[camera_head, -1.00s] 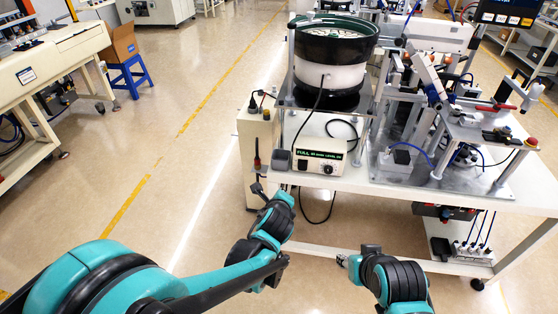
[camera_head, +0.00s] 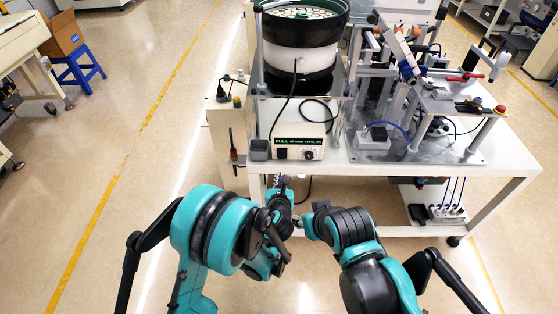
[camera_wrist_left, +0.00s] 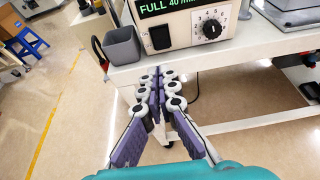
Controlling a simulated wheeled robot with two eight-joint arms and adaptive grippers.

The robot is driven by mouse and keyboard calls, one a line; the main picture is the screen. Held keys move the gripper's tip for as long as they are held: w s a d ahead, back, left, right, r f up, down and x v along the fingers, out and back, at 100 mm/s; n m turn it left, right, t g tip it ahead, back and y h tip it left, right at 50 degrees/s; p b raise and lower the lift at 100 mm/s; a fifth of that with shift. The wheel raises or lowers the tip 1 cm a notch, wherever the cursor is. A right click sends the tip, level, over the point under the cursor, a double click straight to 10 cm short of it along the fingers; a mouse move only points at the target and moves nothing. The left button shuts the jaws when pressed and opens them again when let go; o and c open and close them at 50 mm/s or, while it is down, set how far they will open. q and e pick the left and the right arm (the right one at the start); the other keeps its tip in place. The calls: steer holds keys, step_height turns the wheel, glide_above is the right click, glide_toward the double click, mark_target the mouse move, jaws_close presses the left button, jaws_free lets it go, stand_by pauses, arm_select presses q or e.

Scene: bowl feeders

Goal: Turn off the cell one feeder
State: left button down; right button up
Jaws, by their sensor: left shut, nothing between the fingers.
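The bowl feeder (camera_head: 300,60), with a black rim and white body, stands on the white table. Its controller box (camera_head: 315,135) sits below it near the table's front edge, with a lit "FULL" display. The wrist view shows the black rocker switch (camera_wrist_left: 160,37) at the box's left and the numbered dial (camera_wrist_left: 211,28) at its right. I cannot tell the switch's position. My left gripper (camera_wrist_left: 160,76) is shut and empty, in front of the table edge below the switch, apart from the box. It also shows in the head view (camera_head: 279,181). My right gripper (camera_head: 304,222) is close beside it, its fingers unclear.
A grey square cup (camera_wrist_left: 122,45) stands just left of the controller. A cable hangs below the table edge. A metal fixture station (camera_head: 420,120) fills the table's right side. A blue stool (camera_head: 77,68) with a cardboard box is at far left. Floor at left is clear.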

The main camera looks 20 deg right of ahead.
mark_target(281, 157)
arm_select(q)
steer(key=b+x, duration=0.3)
steer(key=x, duration=1)
steer(key=shift+f, duration=0.1)
steer(key=shift+w+d+f+b, duration=0.1)
steer(key=shift+w+b, duration=0.2)
steer(key=shift+w, duration=0.2)
steer(key=shift+w+d+f+b, duration=0.1)
steer(key=shift+w+f+b, duration=0.25)
steer(key=shift+b, duration=0.2)
steer(key=shift+s+r, duration=0.15)
